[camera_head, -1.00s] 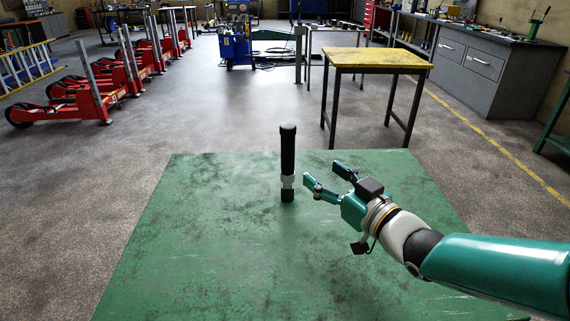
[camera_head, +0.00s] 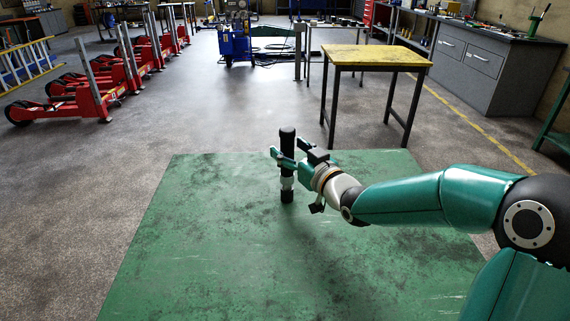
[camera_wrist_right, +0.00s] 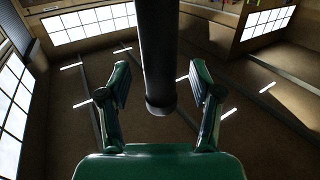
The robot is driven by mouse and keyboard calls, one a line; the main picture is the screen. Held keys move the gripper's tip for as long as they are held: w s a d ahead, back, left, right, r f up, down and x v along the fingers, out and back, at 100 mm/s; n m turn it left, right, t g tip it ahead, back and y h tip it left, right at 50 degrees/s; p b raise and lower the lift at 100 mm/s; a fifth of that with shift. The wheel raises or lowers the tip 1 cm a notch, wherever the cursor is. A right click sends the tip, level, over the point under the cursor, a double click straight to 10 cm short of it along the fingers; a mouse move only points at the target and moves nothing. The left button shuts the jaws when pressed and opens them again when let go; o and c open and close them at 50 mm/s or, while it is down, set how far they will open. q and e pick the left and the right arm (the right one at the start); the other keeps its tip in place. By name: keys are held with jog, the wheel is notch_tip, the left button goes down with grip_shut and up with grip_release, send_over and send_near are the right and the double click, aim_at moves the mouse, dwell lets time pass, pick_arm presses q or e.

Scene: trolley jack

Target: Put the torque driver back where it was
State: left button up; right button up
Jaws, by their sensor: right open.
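The torque driver (camera_head: 287,138) is a dark upright cylinder with a light band low on its body, standing on the green tabletop (camera_head: 200,250). My right gripper (camera_head: 288,150) is at the driver's upper half, with its fingers on either side of the shaft. In the right wrist view the dark driver (camera_wrist_right: 156,50) comes down between the two fingers (camera_wrist_right: 160,80), with a gap visible on both sides. The right gripper is open. My left gripper is not in view.
The green tabletop around the driver is bare. Beyond it stands a yellow-topped table (camera_head: 375,56). Red trolley jacks (camera_head: 85,98) line the floor at the left, and a grey cabinet (camera_head: 478,75) stands at the back right.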

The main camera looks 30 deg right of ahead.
jog(key=shift+w+r, duration=0.1)
jog(key=shift+w, duration=0.75)
grip_shut()
jog(key=shift+r, duration=0.1)
